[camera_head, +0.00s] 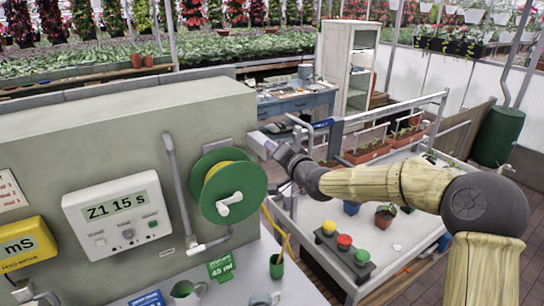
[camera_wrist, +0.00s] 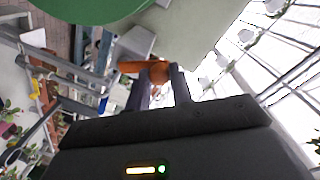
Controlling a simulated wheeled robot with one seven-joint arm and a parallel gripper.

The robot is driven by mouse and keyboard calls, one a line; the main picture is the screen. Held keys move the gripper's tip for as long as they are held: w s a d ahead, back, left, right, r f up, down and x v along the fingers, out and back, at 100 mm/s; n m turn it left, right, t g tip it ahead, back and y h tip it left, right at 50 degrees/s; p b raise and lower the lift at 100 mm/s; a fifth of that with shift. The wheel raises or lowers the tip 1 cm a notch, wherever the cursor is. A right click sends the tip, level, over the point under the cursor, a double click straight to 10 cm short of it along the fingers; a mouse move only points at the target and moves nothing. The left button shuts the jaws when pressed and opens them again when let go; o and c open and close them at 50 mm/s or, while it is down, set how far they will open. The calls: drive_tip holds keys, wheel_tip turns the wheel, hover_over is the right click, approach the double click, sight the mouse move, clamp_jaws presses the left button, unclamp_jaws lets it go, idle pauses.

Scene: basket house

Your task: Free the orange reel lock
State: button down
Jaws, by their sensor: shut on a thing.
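The green hose reel (camera_head: 203,172) with a yellow hose and white crank (camera_head: 236,203) is mounted on the end of the grey-green wall. Its green rim also shows at the top of the wrist view (camera_wrist: 95,8). The orange reel lock (camera_wrist: 155,70) sits just below that rim in the wrist view, between my fingertips. My gripper (camera_wrist: 160,82) is shut on it. In the head view my gripper (camera_head: 274,148) is at the reel's upper right, and I cannot make out the orange lock there.
A control box (camera_head: 120,218) reading "Z1 15 s" and a yellow meter (camera_head: 25,245) are on the wall at left. A green cup (camera_head: 276,266) stands below the reel. The white bench (camera_head: 325,207) under my arm holds coloured buttons (camera_head: 344,242) and a potted plant (camera_head: 385,216).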

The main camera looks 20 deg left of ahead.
drive_tip(key=m, duration=0.2)
drive_tip(key=w+d+m+b, duration=0.1)
drive_tip(key=m, duration=0.1)
drive_tip(key=w+d+m, duration=0.1)
drive_tip(key=m, duration=0.1)
drive_tip(key=shift+w+r+g+b, duration=0.15)
drive_tip(key=shift+r+g+b, duration=0.15)
drive_tip(key=shift+b, duration=0.1)
drive_tip(key=c, duration=1.2)
unclamp_jaws()
drive_tip(key=shift+c, duration=0.2)
drive_tip(key=b+v, duration=0.6)
drive_tip(key=v, duration=1.1)
drive_tip(key=shift+d, duration=0.3)
